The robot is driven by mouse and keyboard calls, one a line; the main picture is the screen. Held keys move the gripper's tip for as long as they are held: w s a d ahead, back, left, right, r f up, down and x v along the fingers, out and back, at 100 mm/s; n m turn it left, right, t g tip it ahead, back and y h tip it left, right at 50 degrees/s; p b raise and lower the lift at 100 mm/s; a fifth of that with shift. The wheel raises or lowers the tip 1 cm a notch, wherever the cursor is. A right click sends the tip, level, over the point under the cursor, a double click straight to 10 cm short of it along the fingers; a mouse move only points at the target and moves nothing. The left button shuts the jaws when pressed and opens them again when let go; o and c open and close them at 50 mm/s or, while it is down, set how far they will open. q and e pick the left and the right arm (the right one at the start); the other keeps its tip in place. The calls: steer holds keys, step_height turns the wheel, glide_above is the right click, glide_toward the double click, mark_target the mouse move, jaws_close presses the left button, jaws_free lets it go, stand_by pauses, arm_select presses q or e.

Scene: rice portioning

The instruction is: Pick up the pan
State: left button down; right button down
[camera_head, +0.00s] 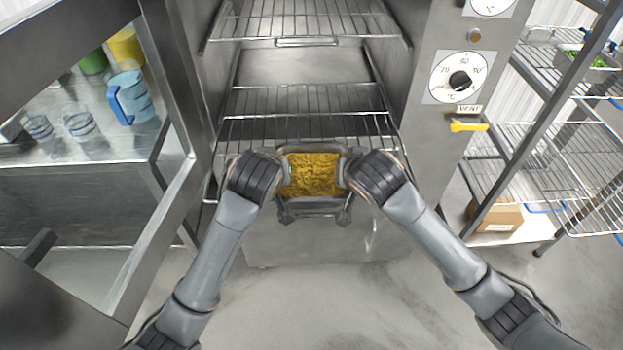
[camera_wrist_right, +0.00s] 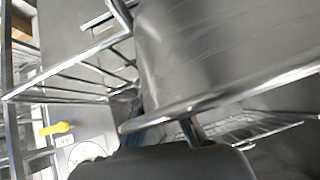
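The pan (camera_head: 313,174) is a metal pan filled with yellow rice, at the front of the open steel oven, in the middle of the head view. My left gripper (camera_head: 278,176) is at its left edge and my right gripper (camera_head: 345,174) at its right edge. Both appear closed on the rim, though their fingertips are mostly hidden. In the right wrist view the pan's wall and rim (camera_wrist_right: 210,98) are close, with a finger of my right gripper (camera_wrist_right: 192,130) against the rim. I cannot tell whether the pan rests on a rack.
Wire racks (camera_head: 310,128) fill the oven behind the pan. The oven's right panel holds a dial (camera_head: 460,80) and a yellow handle (camera_head: 467,126). A counter with a blue-handled jug (camera_head: 131,98) is at left. A wire shelf unit (camera_head: 570,150) stands at right. The floor in front is clear.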

arm_select(q)
steer(key=shift+d+r, duration=0.2)
steer(key=shift+r, duration=0.1)
arm_select(e)
steer(key=shift+a+r, duration=0.15)
steer(key=shift+r, duration=0.2)
